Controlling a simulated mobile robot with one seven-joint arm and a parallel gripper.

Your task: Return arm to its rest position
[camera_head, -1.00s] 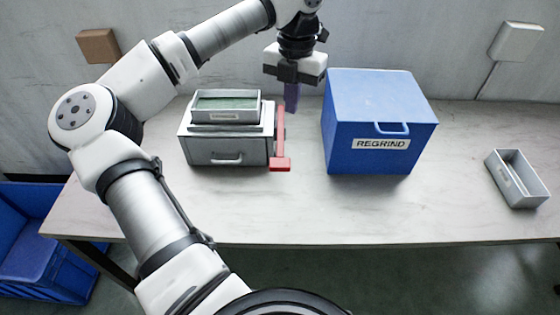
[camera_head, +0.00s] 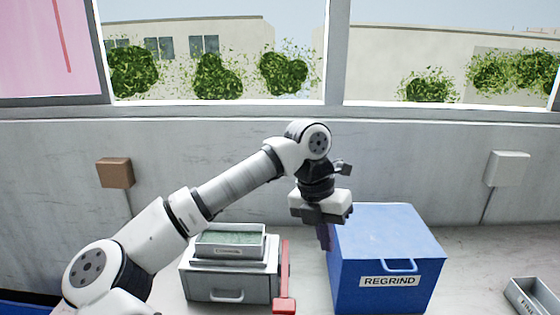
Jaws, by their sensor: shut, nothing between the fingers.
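My gripper (camera_head: 325,238) hangs from the raised arm in the middle of the view, pointing down. Its fingers are shut with nothing between them. It is close to the left side of the blue REGRIND box (camera_head: 388,245), in front of or beside its upper left edge; whether it touches cannot be told. My arm reaches up from the lower left and bends down at the wrist.
A grey drawer unit (camera_head: 228,284) carries a grey tray with green contents (camera_head: 230,243). A red lever (camera_head: 285,280) stands at its right side. A small grey bin (camera_head: 532,296) lies at the right edge. Bare table (camera_head: 474,270) lies between the box and the bin.

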